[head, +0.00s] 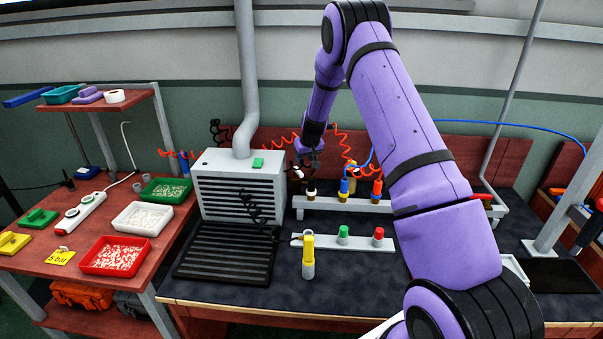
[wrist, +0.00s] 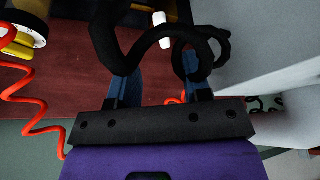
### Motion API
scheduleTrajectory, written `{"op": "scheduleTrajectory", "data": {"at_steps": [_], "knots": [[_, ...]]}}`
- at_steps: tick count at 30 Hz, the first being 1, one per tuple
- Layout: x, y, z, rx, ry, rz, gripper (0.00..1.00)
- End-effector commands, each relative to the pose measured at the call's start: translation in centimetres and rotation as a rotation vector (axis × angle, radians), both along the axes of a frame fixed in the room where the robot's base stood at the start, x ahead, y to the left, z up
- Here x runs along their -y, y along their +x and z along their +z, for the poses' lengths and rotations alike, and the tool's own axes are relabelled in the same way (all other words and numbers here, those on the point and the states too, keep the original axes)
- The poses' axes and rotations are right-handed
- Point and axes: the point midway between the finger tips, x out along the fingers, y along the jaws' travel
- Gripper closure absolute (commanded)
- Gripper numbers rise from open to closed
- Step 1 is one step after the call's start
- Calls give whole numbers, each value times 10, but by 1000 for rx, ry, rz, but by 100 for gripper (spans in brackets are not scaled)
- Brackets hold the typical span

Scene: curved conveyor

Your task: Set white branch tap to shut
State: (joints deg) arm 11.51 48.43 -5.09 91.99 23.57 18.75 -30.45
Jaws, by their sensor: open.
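The white branch tap seems to be the white piece (head: 298,173) at the left end of the rear white rail in the head view; it is small and its lever angle cannot be told. In the wrist view a small white piece (wrist: 160,28), probably this tap, shows beyond the fingers. My gripper (head: 314,158) hangs just above the left part of the rail in the head view. In the wrist view my gripper (wrist: 157,88) has its two blue fingers apart with nothing clearly held. A black looped hose partly covers the fingertips.
Blue (head: 344,187) and red (head: 377,188) fittings stand to the right on the rail. A front strip (head: 360,243) carries green and red buttons beside a yellow-handled tool (head: 308,255). A grey vented box (head: 240,185) stands close left. Orange coiled hoses (wrist: 30,105) hang nearby.

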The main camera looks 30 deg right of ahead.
Motion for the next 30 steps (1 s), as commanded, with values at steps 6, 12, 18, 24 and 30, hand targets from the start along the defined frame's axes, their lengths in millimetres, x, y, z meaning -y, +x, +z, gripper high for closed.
{"op": "scheduleTrajectory", "data": {"at_steps": [6,12,18,24,30], "knots": [[1,15,-38,-3,0,1,55],[2,26,-65,-2,1,0,55],[2,32,-79,-2,1,1,55],[2,34,-81,-1,1,0,55],[2,34,-81,-1,1,0,69]]}}
